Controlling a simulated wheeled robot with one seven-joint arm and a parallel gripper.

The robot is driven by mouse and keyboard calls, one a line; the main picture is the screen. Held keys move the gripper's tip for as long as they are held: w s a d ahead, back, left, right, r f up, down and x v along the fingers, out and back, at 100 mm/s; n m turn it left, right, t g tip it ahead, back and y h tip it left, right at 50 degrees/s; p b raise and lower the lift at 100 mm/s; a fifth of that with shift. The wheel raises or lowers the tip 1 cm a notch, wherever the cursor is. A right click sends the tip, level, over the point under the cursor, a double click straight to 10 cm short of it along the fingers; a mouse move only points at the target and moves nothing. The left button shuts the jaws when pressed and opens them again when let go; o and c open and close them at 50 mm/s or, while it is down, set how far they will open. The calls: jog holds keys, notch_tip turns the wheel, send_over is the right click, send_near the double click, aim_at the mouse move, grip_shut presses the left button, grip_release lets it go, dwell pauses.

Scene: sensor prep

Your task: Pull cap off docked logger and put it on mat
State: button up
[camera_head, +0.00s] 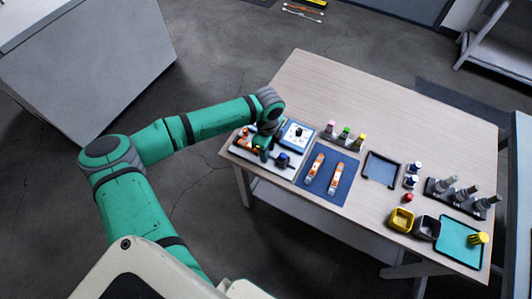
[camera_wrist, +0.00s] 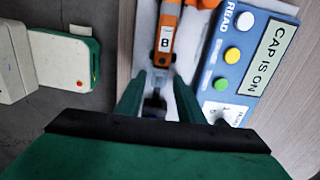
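The docked logger (camera_wrist: 168,42) is an orange and black body with a "B" label in the wrist view. It lies on a pale dock (camera_head: 242,151), largely hidden by my arm in the head view. A dark piece (camera_wrist: 155,100), apparently its cap, sits at its near end. My gripper (camera_wrist: 156,103) has its two green fingers apart, one on each side of this piece. A gap seems to show at the right finger; contact at the left is unclear. A blue mat (camera_head: 347,186) with two orange loggers and a teal mat (camera_head: 449,236) with a yellow piece lie to the right.
A blue panel (camera_wrist: 234,57) beside the logger reads "CAP IS ON" and has white, yellow and green buttons. The table's back is clear.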

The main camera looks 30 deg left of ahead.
jog(key=c, duration=0.8)
jog(key=shift+o, duration=0.2)
jog(key=shift+d, duration=0.35)
jog(key=shift+w+d, duration=0.1)
jog(key=shift+d, duration=0.5)
jog(key=shift+d, duration=0.2)
dwell(0.4)
jog(key=shift+r, duration=0.2)
